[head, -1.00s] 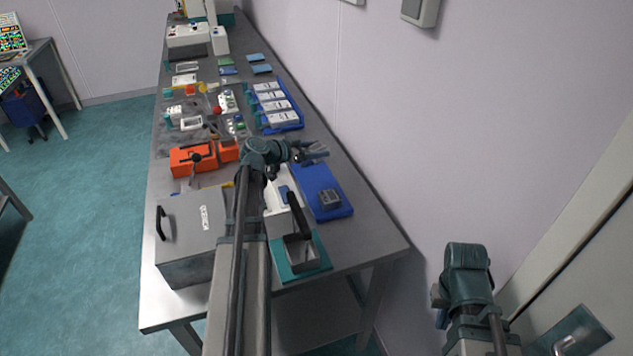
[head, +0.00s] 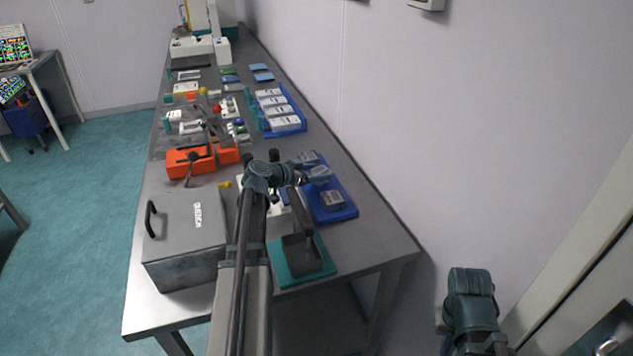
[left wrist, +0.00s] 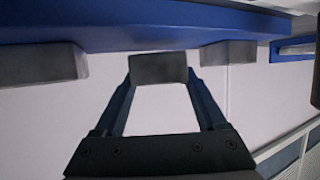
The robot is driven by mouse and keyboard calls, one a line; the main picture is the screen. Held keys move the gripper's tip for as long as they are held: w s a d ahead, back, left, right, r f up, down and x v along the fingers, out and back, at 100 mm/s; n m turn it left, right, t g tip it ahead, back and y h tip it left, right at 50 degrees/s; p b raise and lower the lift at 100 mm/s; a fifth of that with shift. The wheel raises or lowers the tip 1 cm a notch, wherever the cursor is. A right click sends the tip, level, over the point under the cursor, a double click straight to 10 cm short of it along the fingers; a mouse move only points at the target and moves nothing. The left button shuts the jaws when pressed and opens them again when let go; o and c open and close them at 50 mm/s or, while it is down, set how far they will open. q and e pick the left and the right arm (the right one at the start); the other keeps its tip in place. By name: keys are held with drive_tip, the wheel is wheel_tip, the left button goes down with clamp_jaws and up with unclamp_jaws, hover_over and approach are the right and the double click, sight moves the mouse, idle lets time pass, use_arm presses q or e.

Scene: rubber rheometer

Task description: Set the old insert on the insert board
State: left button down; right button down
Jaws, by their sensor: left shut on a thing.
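My left gripper (head: 309,178) is over the blue insert board (head: 347,213) on the bench. It is shut on a grey block, the old insert (left wrist: 158,68), which shows between the two fingers in the left wrist view. In the head view this insert (head: 320,174) is between two other grey inserts, a nearer one (head: 333,200) and a farther one (head: 309,158), both on the board. The board's blue edge (left wrist: 150,28) runs along the top of the wrist view. I cannot tell whether the held insert touches the board. My right gripper's fingers are out of view.
A grey box with a handle (head: 188,240) stands at the near left of the bench. A dark holder on a teal mat (head: 300,272) is close beside my left arm. Orange blocks (head: 188,160) and a blue tray of white packs (head: 282,112) lie farther back. The wall borders the right.

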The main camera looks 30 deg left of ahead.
use_arm(q)
drive_tip(key=shift+f, duration=0.65)
drive_tip(key=shift+r, duration=0.15)
use_arm(e)
drive_tip(key=shift+f, duration=0.55)
drive_tip(key=shift+f, duration=0.1)
use_arm(q)
unclamp_jaws()
drive_tip(key=p+v, duration=0.4)
drive_tip(key=v, duration=0.8)
use_arm(e)
wheel_tip(320, 180, up, 5)
drive_tip(key=shift+f, duration=0.1)
use_arm(q)
drive_tip(key=shift+p, duration=0.3)
